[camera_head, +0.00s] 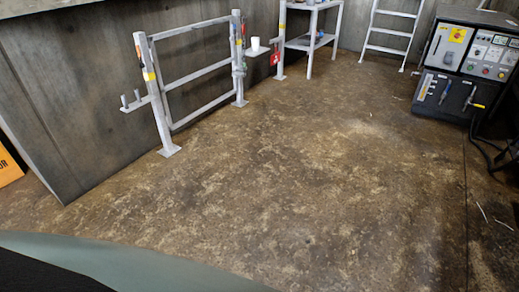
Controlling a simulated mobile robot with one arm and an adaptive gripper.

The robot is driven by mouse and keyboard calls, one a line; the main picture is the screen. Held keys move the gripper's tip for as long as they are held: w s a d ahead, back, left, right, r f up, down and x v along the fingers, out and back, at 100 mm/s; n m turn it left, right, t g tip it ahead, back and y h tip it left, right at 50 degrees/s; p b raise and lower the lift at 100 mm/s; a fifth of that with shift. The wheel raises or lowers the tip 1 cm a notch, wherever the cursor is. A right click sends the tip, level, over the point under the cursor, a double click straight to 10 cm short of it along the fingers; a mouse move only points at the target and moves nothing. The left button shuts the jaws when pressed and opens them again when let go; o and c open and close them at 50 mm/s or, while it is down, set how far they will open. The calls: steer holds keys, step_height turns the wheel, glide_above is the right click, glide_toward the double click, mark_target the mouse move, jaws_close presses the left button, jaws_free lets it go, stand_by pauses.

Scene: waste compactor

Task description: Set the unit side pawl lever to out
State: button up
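A dark control unit (462,68) stands on the floor at the far right. My gripper is not in view, and nothing is seen touching the unit.
A grey metal gate (195,88) stands at the left by a dark wall panel (90,90), with a white cup (255,43) and red tag (275,57) near it. A shelf stand (310,40) and ladder (392,30) are behind. Cables (490,150) hang beside the unit. The middle floor is clear.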

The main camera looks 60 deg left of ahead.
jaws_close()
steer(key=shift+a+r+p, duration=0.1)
steer(key=shift+p, duration=0.3)
